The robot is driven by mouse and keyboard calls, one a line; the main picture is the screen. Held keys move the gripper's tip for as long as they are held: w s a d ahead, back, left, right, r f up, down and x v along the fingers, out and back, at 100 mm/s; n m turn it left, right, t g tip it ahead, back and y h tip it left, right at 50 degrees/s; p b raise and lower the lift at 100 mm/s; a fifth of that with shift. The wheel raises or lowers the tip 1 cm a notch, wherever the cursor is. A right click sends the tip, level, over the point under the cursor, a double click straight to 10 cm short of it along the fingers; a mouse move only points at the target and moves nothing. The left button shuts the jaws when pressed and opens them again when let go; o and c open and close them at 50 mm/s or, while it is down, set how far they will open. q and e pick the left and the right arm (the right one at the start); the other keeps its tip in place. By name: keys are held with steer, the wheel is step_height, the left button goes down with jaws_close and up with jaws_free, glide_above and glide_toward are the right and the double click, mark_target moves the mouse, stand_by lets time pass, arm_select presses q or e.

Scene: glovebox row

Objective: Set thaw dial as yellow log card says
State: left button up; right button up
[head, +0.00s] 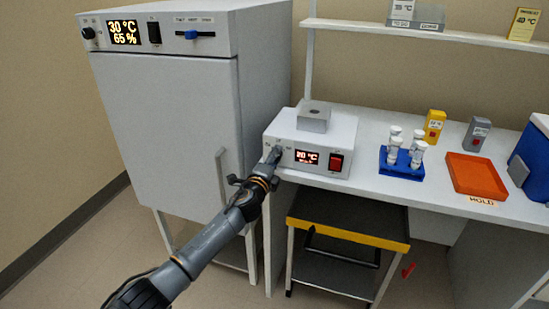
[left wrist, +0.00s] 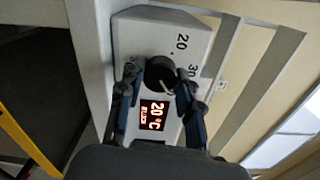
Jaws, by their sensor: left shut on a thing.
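The thaw block (head: 330,135) is a white box on the bench with a red-lit display and a red switch. My left gripper (head: 274,157) is at the left of its front panel, largely hiding the dial there. In the left wrist view the black dial (left wrist: 160,70) sits between the two fingers of my left gripper (left wrist: 158,80), which is shut on it. The display (left wrist: 152,115) reads 20 °C, with smaller text too blurred to read. Scale marks 20 and 30 show beside the dial. A yellow card (head: 525,24) on the shelf appears to read 40 °C. My right gripper is out of view.
A grey incubator (head: 165,110) showing 30 °C and 65 % stands left of the bench. A blue rack (head: 400,168) with several white-capped tubes, an orange tray (head: 478,176) and a blue box (head: 535,160) stand to the right.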

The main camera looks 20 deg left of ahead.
arm_select(q)
steer(key=shift+m, duration=0.6)
steer(key=o, duration=1.1)
steer(key=shift+o, duration=0.2)
steer(key=shift+s, duration=0.1)
steer(key=s, duration=1.1)
steer(key=shift+s+a, duration=0.15)
steer(key=shift+s, duration=0.25)
steer(key=shift+f, duration=0.15)
